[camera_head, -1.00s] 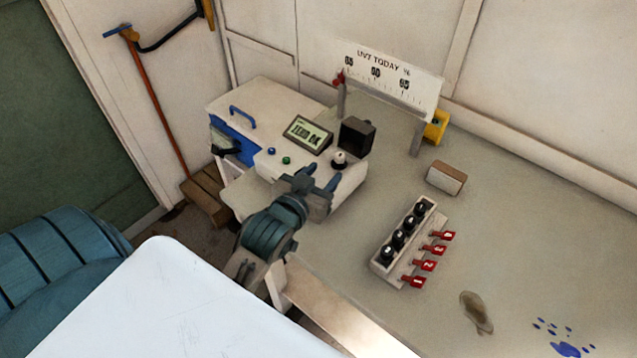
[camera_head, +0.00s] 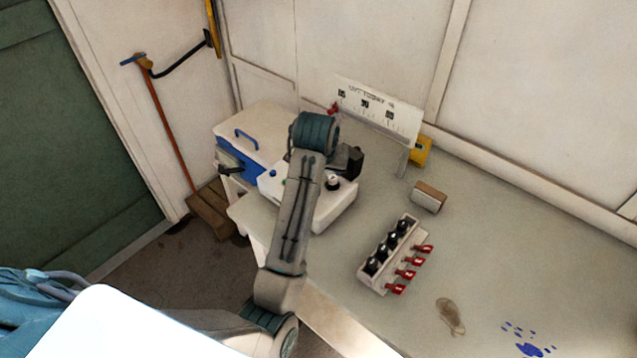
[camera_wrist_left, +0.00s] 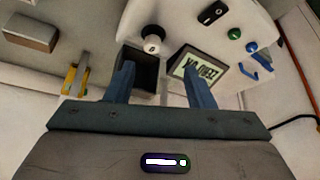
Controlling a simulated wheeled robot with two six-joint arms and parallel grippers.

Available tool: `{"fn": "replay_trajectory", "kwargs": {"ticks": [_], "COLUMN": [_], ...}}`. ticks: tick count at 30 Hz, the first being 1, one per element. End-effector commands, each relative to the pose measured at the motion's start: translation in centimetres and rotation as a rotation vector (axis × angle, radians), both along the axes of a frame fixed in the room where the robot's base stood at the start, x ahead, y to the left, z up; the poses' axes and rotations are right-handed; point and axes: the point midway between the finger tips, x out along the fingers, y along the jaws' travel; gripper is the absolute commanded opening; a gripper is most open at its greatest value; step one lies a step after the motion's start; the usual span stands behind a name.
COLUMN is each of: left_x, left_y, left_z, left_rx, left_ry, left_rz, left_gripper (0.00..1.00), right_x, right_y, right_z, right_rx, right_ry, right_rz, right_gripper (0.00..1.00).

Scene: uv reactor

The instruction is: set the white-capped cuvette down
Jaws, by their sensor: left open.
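A small round piece with a white cap and a dark base (camera_head: 333,183) stands upright on the white instrument (camera_head: 338,208); I take it for the white-capped cuvette. It also shows in the left wrist view (camera_wrist_left: 152,39), beyond the fingertips and apart from them. My left gripper (camera_wrist_left: 161,75) is open, with nothing between its two blue fingers. It is above the instrument, facing the black block (camera_wrist_left: 137,66) and the display (camera_wrist_left: 197,68). In the head view my left arm hides most of the gripper and the display. My right gripper is not in view.
A white rack (camera_head: 371,282) with several black-capped cuvettes and red numbered tags stands on the bench. A brown-and-white block (camera_head: 429,196) lies behind it. A scale board (camera_head: 378,112) stands at the back. A stain (camera_head: 450,316) and blue spots mark the bench, otherwise clear at right.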

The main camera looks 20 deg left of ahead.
Motion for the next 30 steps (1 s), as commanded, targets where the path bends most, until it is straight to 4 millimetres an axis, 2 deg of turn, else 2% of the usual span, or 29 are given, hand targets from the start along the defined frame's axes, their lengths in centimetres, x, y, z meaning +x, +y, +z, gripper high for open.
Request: {"fn": "replay_trajectory", "kwargs": {"ticks": [1, 3, 7, 15, 20, 27, 30], "left_x": [0.4, 0.5, 0.7, 2.2, 2.6, 3.7, 4.3], "left_y": [-0.6, -1.1, -1.4, -1.2, -1.2, -1.6, -1.6], "left_z": [1.4, 2.1, 1.9, -1.8, -2.8, -5.2, -6.6], "left_rx": [-0.006, -0.013, -0.014, -0.013, -0.014, -0.013, -0.013], "left_ry": [0.030, 0.068, 0.101, 0.102, 0.099, 0.102, 0.101], "left_rz": [-0.007, -0.013, -0.018, -0.018, -0.017, -0.018, -0.018], "left_gripper": [0.49, 0.49, 0.49, 0.49, 0.49, 0.49, 0.49], "right_x": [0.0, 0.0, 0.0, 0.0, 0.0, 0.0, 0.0], "right_y": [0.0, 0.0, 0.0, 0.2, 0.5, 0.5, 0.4], "right_z": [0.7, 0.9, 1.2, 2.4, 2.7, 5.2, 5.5], "right_rx": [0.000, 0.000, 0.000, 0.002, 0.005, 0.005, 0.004], "right_ry": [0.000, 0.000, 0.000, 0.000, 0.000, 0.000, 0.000], "right_rz": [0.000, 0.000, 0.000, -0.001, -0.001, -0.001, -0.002], "right_gripper": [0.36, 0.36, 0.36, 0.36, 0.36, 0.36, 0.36]}}
